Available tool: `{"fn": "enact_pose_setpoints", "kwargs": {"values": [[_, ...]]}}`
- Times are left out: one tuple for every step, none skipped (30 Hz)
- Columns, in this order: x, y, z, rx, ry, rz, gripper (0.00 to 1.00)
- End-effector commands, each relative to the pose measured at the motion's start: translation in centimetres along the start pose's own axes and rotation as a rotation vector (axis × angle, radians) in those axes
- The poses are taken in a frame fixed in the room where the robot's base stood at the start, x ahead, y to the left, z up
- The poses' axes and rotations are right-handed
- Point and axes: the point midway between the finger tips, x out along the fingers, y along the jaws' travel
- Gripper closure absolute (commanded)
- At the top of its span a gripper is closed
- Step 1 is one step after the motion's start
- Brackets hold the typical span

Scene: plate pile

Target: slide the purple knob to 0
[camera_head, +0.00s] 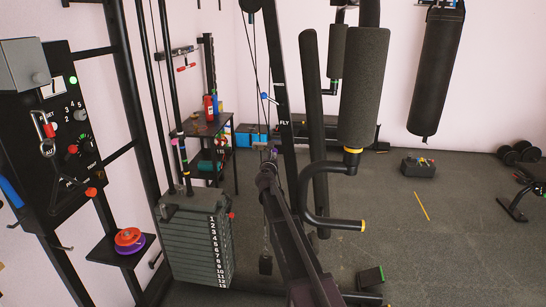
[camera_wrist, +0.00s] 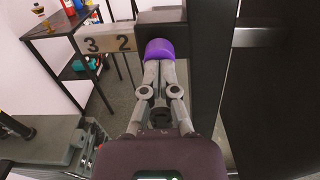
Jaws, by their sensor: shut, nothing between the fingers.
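The purple knob (camera_wrist: 159,50) shows in the wrist view on a dark horizontal rail beside a dark upright post. A pale scale plate (camera_wrist: 107,42) with the numbers 3 and 2 lies to its left, with 2 nearer the knob. No 0 is visible. My gripper (camera_wrist: 160,66) is shut, its fingertips together at the knob's near end. They look touching or nearly so, and the knob is not between them. In the head view my gripper (camera_head: 268,166) is small and dark near the post marked FLY, and the knob is hard to make out there.
A weight stack (camera_head: 197,240) stands left of my arm. A padded machine arm (camera_head: 363,90) with a yellow-tipped handle is close on the right. A dark shelf (camera_head: 205,125) with small items is behind.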

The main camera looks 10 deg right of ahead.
Motion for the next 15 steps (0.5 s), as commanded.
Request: {"fn": "enact_pose_setpoints", "kwargs": {"values": [[-0.7, 0.0, 0.0, 0.0, 0.0, 0.001, 1.0], [-1.0, 0.0, 0.0, 0.001, 0.0, 0.0, 1.0], [-1.4, 0.0, 0.0, 0.001, 0.0, 0.0, 1.0], [-1.7, 0.0, 0.0, 0.001, 0.0, 0.0, 1.0], [-2.1, 0.0, 0.1, 0.001, -0.001, 0.0, 1.0], [-2.6, -0.1, 0.1, 0.001, -0.001, -0.001, 1.0], [-3.1, -0.1, 0.1, 0.002, -0.001, -0.001, 1.0], [-3.7, -0.1, 0.1, 0.002, -0.001, -0.001, 1.0], [-4.4, -0.2, 0.1, 0.002, -0.001, -0.001, 1.0], [-5.0, -0.2, 0.1, 0.002, -0.001, -0.002, 1.0], [-5.5, -0.3, 0.1, 0.002, -0.001, -0.002, 1.0], [-6.2, -0.3, 0.0, 0.002, -0.001, -0.003, 1.0], [-6.7, -0.3, 0.0, 0.002, -0.001, -0.003, 1.0], [-7.3, -0.3, 0.0, 0.002, -0.001, -0.003, 1.0], [-7.9, -0.3, 0.0, 0.002, -0.001, -0.003, 1.0]]}}
